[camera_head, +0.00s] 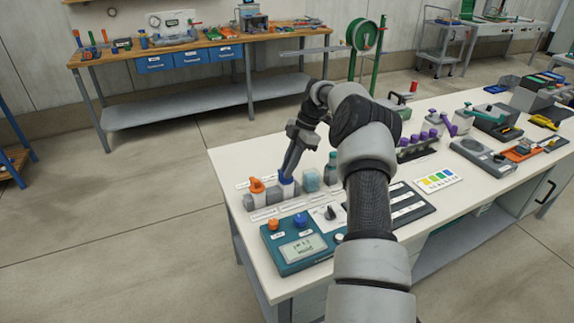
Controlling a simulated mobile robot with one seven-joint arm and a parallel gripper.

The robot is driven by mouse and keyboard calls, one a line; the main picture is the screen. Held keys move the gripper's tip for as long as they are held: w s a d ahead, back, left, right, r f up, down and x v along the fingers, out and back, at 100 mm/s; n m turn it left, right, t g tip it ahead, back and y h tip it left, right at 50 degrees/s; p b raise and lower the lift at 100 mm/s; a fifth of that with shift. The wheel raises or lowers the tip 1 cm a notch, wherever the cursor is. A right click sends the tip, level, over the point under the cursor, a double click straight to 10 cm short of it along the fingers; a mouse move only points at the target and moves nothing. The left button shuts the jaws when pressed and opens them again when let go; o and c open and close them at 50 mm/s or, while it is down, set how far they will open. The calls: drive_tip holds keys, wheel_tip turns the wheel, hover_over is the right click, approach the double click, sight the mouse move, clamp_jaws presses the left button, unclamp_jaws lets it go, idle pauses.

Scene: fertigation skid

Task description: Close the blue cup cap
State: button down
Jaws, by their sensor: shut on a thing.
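The blue cup cap (286,181) sits on a small grey cup (286,191) near the left end of the white workbench. My gripper (287,174) reaches down onto it from above, tilted, and is shut on the blue cap. The fingertips partly hide the cap, so its exact angle is hard to tell. An orange cap (257,185) stands on a similar grey holder just to the left.
A pale teal block (311,180) stands close on the right. In front is a teal meter box (300,248) with an orange and a blue knob. Purple-capped vials (424,140) stand beyond my arm. The bench's left edge is near.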

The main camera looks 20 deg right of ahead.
idle(0.4)
drive_tip(key=c, duration=1.7)
unclamp_jaws()
drive_tip(key=shift+r, duration=0.1)
drive_tip(key=p+v, duration=1.5)
drive_tip(key=v, duration=0.2)
drive_tip(key=shift+r+p, duration=0.25)
drive_tip(key=shift+p, duration=0.05)
